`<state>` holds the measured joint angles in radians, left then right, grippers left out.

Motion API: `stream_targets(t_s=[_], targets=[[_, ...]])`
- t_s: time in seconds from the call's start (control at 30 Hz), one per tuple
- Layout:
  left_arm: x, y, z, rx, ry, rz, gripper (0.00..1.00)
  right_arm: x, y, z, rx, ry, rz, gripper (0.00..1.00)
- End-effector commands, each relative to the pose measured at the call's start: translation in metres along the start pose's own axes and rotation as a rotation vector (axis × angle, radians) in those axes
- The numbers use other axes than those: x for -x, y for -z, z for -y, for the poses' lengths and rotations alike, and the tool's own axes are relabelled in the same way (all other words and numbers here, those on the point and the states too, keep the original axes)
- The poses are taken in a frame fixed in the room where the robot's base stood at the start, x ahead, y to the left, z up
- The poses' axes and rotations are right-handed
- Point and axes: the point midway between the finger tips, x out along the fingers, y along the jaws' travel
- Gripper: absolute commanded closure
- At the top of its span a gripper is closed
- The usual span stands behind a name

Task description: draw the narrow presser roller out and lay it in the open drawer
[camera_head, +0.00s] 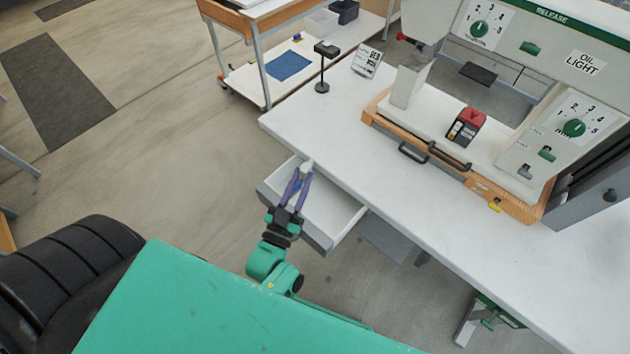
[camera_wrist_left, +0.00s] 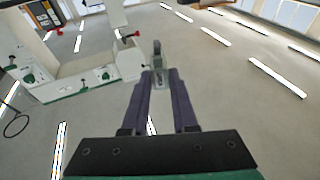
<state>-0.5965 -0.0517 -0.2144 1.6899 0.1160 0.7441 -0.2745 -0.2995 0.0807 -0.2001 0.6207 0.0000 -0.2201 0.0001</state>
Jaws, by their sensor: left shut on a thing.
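The open drawer (camera_head: 347,226) juts out from under the front edge of the white table, and its pale floor looks bare beside my gripper. My left gripper (camera_head: 303,178) is over the drawer, its purple fingers shut on a small grey piece, which I take to be the narrow presser roller (camera_head: 307,165). In the left wrist view the roller (camera_wrist_left: 157,50) stands up between and beyond the fingertips. I cannot tell from these views whether it touches the drawer. My right gripper is not in view.
The press (camera_head: 520,170) with dials, an orange-edged base and black handles stands on the white table (camera_head: 400,190). A red and black block (camera_head: 466,127) sits on its base. A small black stand (camera_head: 322,70) and a sign card (camera_head: 366,61) stand at the table's far left. The table front is clear.

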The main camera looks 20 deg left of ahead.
Motion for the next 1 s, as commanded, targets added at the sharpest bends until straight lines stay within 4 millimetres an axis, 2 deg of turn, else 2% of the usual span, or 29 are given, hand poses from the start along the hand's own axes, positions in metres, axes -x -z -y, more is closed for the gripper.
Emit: stream_targets(t_s=[0.03, 0.13, 0.2, 0.3, 0.43, 0.7, 0.73, 0.8, 1.0], targets=[[-0.015, -0.013, 0.0, 0.0, -0.026, 0.053, 1.0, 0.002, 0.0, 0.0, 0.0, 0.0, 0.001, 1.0], [-0.042, -0.045, -0.004, 0.009, -0.114, 0.239, 1.0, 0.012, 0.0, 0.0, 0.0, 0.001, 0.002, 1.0], [-0.054, -0.065, -0.01, 0.005, -0.198, 0.375, 1.0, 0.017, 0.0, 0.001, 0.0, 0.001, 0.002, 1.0], [-0.063, -0.084, -0.019, -0.01, -0.317, 0.537, 1.0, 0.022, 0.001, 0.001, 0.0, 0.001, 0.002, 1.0], [-0.067, -0.086, -0.029, -0.043, -0.453, 0.687, 1.0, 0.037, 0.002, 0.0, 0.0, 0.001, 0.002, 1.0], [-0.064, -0.067, -0.04, -0.148, -0.709, 0.89, 1.0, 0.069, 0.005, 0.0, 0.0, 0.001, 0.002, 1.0], [-0.055, -0.092, -0.041, -0.139, -0.703, 0.892, 1.0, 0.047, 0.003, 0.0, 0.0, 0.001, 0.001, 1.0], [-0.05, -0.112, -0.041, -0.138, -0.7, 0.89, 1.0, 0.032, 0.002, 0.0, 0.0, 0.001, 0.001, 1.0], [-0.043, -0.143, -0.041, -0.139, -0.697, 0.886, 1.0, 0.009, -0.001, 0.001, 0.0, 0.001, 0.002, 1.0]])
